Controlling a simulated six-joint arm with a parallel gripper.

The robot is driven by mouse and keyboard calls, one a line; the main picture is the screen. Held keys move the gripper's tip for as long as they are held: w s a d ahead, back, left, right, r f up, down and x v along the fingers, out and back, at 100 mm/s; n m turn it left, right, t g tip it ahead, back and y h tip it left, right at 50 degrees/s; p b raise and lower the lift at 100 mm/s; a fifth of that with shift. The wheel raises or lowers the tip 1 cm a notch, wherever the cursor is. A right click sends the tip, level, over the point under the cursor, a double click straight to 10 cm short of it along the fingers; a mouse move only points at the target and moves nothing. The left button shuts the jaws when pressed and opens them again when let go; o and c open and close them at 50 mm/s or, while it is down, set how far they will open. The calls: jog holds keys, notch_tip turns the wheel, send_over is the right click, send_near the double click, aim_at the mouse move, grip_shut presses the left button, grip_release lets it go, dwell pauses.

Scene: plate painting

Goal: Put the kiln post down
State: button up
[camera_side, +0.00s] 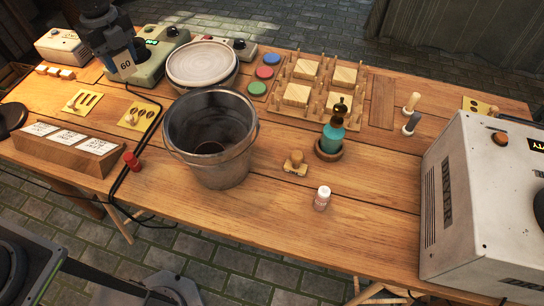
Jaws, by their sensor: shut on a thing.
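My gripper (112,45) is at the upper left, dark and seen from the side. It is shut on a pale piece marked "60" (124,66), which I take to be the kiln post. The fingers hide most of the piece. It hangs in front of the green device with a lit display (150,62), over the back left of the wooden table (270,220). I cannot tell whether its lower end touches the table.
A metal bucket (180,145) and a round pale plate (203,60) stand right of the gripper. Brass stencils (83,102), a card holder (60,155) and a black cable (140,150) lie in front. Pegged rack (281,112), teal bottle (333,136) and large white machine (475,200) stand further right.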

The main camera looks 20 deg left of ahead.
jog(key=s+d+m, duration=0.2)
jog(key=d+m, duration=0.2)
jog(key=d, duration=0.8)
jog(key=s+d+m, duration=0.2)
jog(key=d+m, duration=0.2)
jog(key=d, duration=0.7)
jog(key=s+d+m, duration=0.5)
jog(key=s+d, duration=0.5)
jog(key=d, duration=0.6)
jog(key=f, duration=1.7)
jog(key=shift+s+f, duration=0.2)
jog(key=shift+f, duration=2.2)
jog(key=shift+f, duration=0.1)
jog(key=o, duration=1)
